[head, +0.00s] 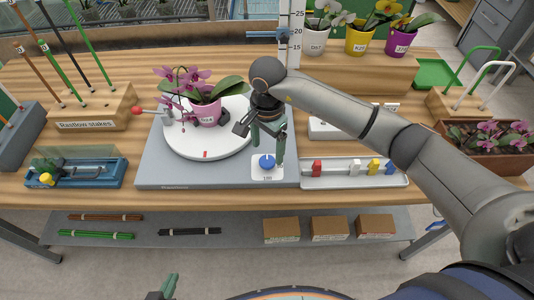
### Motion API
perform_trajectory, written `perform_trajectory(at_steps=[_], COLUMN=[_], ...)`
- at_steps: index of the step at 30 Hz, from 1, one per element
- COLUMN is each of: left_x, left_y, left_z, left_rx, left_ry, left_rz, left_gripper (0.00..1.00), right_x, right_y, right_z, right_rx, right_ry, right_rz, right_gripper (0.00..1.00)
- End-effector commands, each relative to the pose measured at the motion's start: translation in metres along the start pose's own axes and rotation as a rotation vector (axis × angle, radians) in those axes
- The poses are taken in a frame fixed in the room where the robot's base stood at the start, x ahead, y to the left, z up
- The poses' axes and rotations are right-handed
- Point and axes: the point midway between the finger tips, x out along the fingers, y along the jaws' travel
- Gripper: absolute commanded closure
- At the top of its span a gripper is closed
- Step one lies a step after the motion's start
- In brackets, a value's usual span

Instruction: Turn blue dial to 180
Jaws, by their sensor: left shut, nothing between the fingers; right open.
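The blue dial (266,162) sits on a white plate (258,176) at the front edge of the grey board, with a small number printed below it that is too small to read surely. My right gripper (268,145) points down just above and behind the dial, its green fingers spread apart. One finger comes down close to the dial's right side; I cannot tell if it touches. My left gripper (164,288) is low at the bottom edge, in front of the table, shut and empty, and mostly cut off.
A white turntable (205,148) with a pink-potted orchid (205,108) stands left of the dial on the grey board (160,174). A tray (340,181) of coloured clips lies to the right. A blue device (90,175) and stake block (95,112) stand left.

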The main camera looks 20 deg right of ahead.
Motion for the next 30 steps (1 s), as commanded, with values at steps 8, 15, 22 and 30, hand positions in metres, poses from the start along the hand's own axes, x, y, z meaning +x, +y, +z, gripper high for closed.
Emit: perform_trajectory(at_steps=[8,15,22,30], left_x=[-0.004,-0.004,-0.004,-0.004], left_y=[0.0,0.0,0.0,0.0], left_z=[-0.004,-0.004,-0.004,-0.004], left_rx=[0.0,0.0,0.0,0.0], left_ry=[0.0,0.001,0.001,0.001], left_rz=[0.0,0.0,0.0,0.0], left_gripper=[1.0,1.0,1.0,1.0], right_x=[0.036,0.042,0.042,0.042], right_y=[0.0,-0.001,0.0,0.0], right_z=[0.001,0.0,0.0,0.0], right_rx=[0.002,0.001,0.001,0.002], right_ry=[-0.003,-0.001,-0.001,-0.001], right_rz=[0.0,-0.002,-0.002,-0.001], right_gripper=[0.16,0.16,0.27,0.58])
